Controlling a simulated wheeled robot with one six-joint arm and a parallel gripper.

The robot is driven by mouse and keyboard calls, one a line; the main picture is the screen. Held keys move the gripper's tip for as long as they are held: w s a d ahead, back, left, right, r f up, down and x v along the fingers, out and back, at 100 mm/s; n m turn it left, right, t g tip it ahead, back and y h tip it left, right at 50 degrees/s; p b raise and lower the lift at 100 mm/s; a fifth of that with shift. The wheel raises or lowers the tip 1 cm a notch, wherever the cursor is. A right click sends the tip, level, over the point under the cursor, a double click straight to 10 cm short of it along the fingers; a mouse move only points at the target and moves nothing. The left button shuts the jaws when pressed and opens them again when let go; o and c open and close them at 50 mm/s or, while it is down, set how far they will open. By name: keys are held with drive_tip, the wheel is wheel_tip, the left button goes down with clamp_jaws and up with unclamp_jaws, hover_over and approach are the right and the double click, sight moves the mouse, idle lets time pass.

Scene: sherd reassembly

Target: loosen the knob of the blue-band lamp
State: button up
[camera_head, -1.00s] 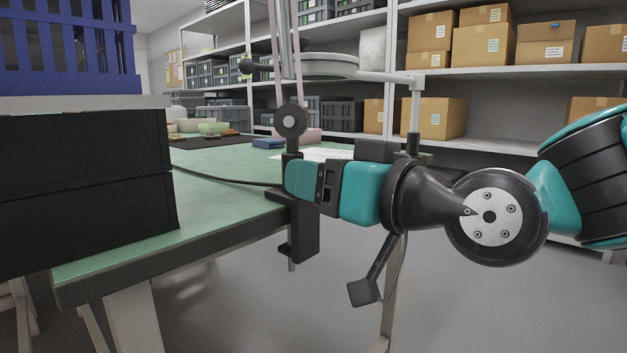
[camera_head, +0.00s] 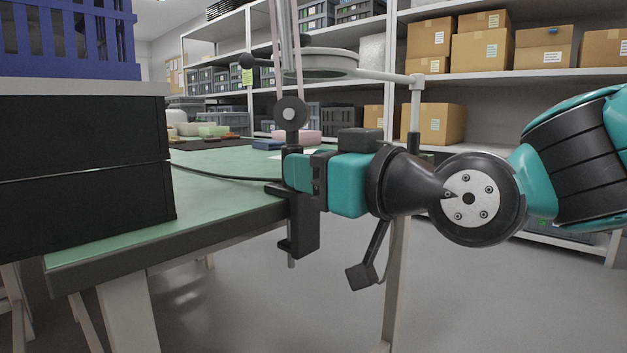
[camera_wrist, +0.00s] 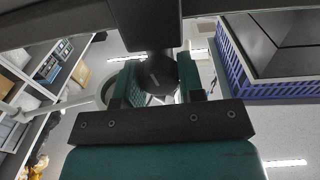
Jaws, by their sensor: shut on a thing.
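A lamp's black clamp (camera_head: 303,225) grips the near right edge of the green-topped table. Above it stand a dark round pivot (camera_head: 291,113) and the lamp's thin upright arm. My gripper (camera_head: 297,172) reaches in from the right, level, just above the clamp, and hides what lies between its fingers in the head view. In the wrist view, a dark rounded knob (camera_wrist: 157,76) sits between the two teal fingers of my gripper (camera_wrist: 160,88), which are shut on it. I see no blue band on the lamp in either view.
Black stacked boxes (camera_head: 80,185) with a blue crate (camera_head: 75,40) on top stand on the left. A round lamp head (camera_head: 325,62) hangs above my gripper. A cable (camera_head: 225,177) runs over the table (camera_head: 215,215). Shelves with cartons (camera_head: 433,124) stand behind. The floor at front right is clear.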

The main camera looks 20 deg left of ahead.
drive_tip(key=shift+n, duration=0.5)
drive_tip(key=o, duration=0.9)
drive_tip(key=shift+p+v, duration=0.95)
drive_tip(key=shift+v, duration=7.75)
